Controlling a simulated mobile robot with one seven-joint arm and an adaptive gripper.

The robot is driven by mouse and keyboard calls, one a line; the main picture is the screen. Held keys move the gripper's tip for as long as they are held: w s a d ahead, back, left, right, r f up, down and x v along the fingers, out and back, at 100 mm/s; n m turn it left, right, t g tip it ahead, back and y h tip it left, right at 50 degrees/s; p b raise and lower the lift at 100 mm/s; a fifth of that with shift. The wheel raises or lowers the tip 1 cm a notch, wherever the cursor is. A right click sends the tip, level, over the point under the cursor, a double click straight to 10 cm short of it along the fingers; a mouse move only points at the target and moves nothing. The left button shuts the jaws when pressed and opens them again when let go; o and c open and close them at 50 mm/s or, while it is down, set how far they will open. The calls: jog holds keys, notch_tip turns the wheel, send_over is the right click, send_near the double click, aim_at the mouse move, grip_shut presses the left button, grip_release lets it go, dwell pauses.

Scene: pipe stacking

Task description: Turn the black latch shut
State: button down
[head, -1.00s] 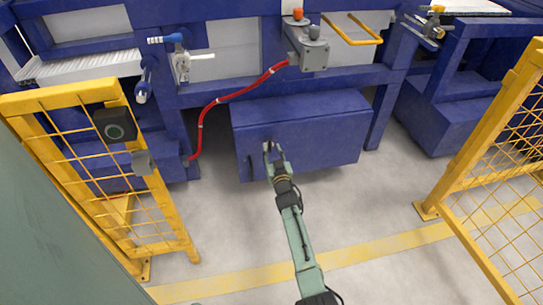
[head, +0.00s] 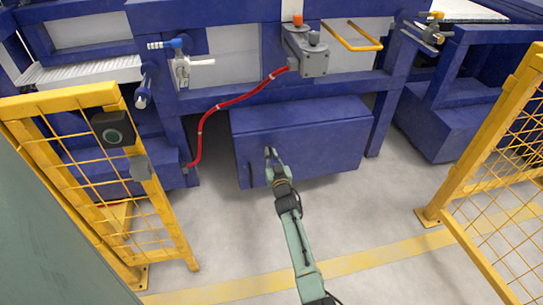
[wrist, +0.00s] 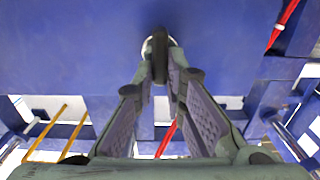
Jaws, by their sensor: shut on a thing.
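The black latch (wrist: 160,55) shows at the top middle of the wrist view. It is a dark elongated piece over a pale round mount on the blue box (wrist: 80,50), and it lies upright in the picture. My gripper (wrist: 161,78) has its fingertips on either side of the latch and is shut on it. In the head view my gripper (head: 271,154) is at the front face of the blue box (head: 325,145), left of its middle. There the latch is too small and covered to make out.
A red hose (head: 205,122) runs down left of the box. A yellow mesh gate (head: 120,190) stands at left and a yellow mesh fence (head: 480,150) at right. The grey floor (head: 390,215) in front of the box is clear.

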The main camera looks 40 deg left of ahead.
dwell(0.5)
jog(key=shift+s+a+f+n+b, duration=0.2)
jog(key=shift+n+b, duration=0.45)
jog(key=shift+n, duration=2.3)
jog(key=shift+s+a+f+n+b, duration=0.2)
jog(key=shift+n+b, duration=0.5)
jog(key=shift+n, duration=2.2)
jog(key=shift+s+f+n+b, duration=0.2)
jog(key=shift+n+b, duration=0.45)
jog(key=shift+n, duration=2.3)
jog(key=shift+w+n, duration=0.15)
jog(key=shift+n, duration=0.15)
jog(key=c, duration=1.6)
grip_release()
jog(key=shift+c, duration=0.2)
